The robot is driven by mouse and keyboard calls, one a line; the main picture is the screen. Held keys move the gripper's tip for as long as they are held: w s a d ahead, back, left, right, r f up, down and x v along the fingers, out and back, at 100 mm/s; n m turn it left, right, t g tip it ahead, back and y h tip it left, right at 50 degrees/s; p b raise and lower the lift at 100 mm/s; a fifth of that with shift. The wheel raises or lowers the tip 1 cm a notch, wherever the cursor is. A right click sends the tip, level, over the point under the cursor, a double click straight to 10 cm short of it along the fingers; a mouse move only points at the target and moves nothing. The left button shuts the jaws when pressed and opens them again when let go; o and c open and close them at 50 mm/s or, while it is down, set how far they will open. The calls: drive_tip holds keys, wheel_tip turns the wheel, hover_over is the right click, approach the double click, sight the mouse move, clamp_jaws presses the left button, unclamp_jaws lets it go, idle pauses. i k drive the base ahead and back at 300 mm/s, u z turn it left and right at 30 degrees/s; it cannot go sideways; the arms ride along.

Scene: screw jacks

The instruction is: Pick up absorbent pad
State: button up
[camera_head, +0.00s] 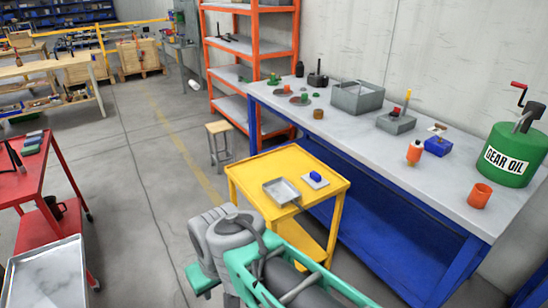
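A pale, flat square (323,184) lies on the right part of the yellow cart's top (270,162); it looks like the absorbent pad, though it is too small to be sure. A small blue block (315,175) sits on it and hides its middle. A shallow grey metal tray (281,191) lies to its left, apart from it. My arm rises in the foreground, in front of the cart's near side.
A wooden stool (219,140) stands behind left. A red cart (33,180) is at left. Floor between is clear.

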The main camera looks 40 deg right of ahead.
sight(313, 179)
drive_tip(key=i, duration=1.65)
drive_tip(key=u, duration=1.25)
drive_tip(key=k, duration=0.35)
drive_tip(key=z, duration=1.2)
drive_tip(key=i, duration=0.5)
